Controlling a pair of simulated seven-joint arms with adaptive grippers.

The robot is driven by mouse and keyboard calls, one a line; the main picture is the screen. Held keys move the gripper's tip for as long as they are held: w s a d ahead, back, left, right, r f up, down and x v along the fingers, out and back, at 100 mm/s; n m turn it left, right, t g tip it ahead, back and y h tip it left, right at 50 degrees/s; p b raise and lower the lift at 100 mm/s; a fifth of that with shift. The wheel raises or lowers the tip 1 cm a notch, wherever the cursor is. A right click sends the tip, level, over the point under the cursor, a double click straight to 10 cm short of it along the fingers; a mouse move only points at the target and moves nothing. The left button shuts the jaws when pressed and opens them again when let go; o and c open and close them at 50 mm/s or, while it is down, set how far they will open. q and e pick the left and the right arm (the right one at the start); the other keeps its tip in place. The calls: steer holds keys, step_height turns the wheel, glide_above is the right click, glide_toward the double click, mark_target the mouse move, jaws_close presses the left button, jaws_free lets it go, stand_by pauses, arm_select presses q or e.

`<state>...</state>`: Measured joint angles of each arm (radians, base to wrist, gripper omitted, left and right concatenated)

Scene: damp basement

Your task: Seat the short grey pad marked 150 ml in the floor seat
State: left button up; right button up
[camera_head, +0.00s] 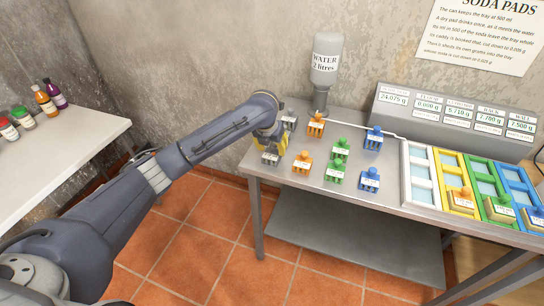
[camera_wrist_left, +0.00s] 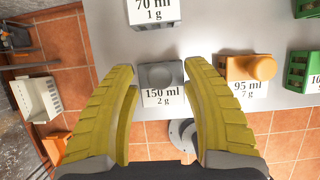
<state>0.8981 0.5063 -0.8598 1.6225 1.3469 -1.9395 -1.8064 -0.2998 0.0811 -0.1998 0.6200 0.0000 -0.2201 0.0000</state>
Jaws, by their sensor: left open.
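The short grey pad marked 150 ml (camera_wrist_left: 160,75) stands on the metal table, its label facing my left wrist camera. In the head view the grey pad (camera_head: 270,158) is at the table's front left corner, partly below my gripper. My left gripper (camera_head: 282,146) is open there. In the wrist view its yellow fingers (camera_wrist_left: 160,85) are on either side of the pad, with visible gaps. The white-framed tray column (camera_head: 421,178) at the right looks empty; a readout that seems to say floor (camera_head: 428,104) shows 0.000 g. My right gripper is not in view.
A grey 70 ml pad (camera_wrist_left: 154,12) stands behind, and an orange 95 ml pad (camera_wrist_left: 248,68) close to the right. Green pads (camera_head: 335,171) and blue pads (camera_head: 369,180) stand farther right. A water bottle (camera_head: 326,62) is at the back. Yellow, green and blue columns hold pads.

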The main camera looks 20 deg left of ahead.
arm_select(q)
steer(key=shift+f, duration=0.1)
jaws_close()
stand_by(0.4)
